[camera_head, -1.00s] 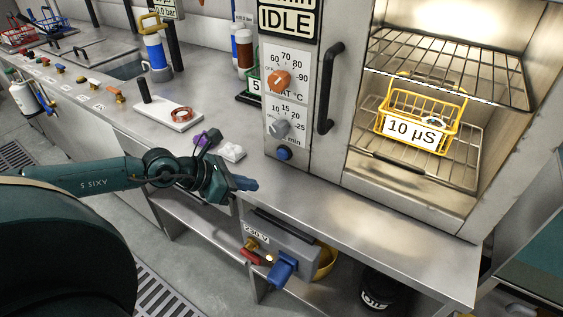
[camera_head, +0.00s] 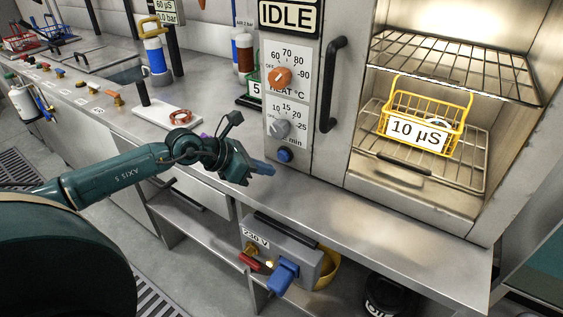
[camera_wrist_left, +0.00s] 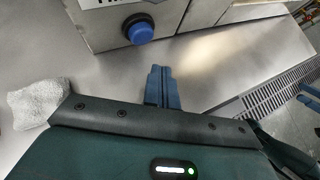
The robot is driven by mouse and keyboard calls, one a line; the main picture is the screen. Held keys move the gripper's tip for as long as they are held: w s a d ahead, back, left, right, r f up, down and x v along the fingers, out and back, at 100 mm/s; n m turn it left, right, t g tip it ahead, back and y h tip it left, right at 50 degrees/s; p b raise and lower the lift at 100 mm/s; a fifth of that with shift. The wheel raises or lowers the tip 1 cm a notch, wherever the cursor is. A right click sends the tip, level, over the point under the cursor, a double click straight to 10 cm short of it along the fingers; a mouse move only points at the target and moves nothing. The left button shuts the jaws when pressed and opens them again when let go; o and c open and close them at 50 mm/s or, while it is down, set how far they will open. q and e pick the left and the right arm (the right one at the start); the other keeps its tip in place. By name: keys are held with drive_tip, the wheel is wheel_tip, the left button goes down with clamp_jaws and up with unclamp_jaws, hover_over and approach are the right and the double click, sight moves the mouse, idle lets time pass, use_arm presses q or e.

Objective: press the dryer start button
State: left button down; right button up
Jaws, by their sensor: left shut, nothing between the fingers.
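The dryer start button is a blue round knob (camera_head: 285,155) low on the dryer's front panel, below the timer dial (camera_head: 278,128). It also shows in the left wrist view (camera_wrist_left: 140,32), with a dark collar around it. My left gripper (camera_head: 264,168) is just below and left of the button in the head view, its blue fingers together and empty. In the left wrist view the fingertips (camera_wrist_left: 160,72) point toward the panel, with a gap of bare bench between them and the button. The display above the panel (camera_head: 287,16) reads IDLE.
The dryer chamber stands open at right, with a yellow basket (camera_head: 420,125) labelled 10 µS on its lower rack. A vertical door handle (camera_head: 331,85) rises right of the dials. A crumpled white cloth (camera_wrist_left: 38,103) lies left of my gripper. The bench front edge (camera_head: 350,223) is clear.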

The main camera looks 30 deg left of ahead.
sight(283, 156)
use_arm(q)
drive_tip(key=shift+w+b, duration=0.3)
drive_tip(key=shift+w, duration=0.9)
use_arm(e)
drive_tip(key=shift+s+d+r+t, duration=0.15)
drive_tip(key=shift+d+r+t, duration=0.1)
drive_tip(key=shift+r+t, duration=0.05)
drive_tip(key=shift+s+f, duration=0.1)
drive_tip(key=shift+f, duration=0.15)
drive_tip(key=shift+r, duration=0.1)
idle(0.5)
use_arm(q)
drive_tip(key=shift+w+d, duration=0.1)
drive_tip(key=shift+w, duration=0.3)
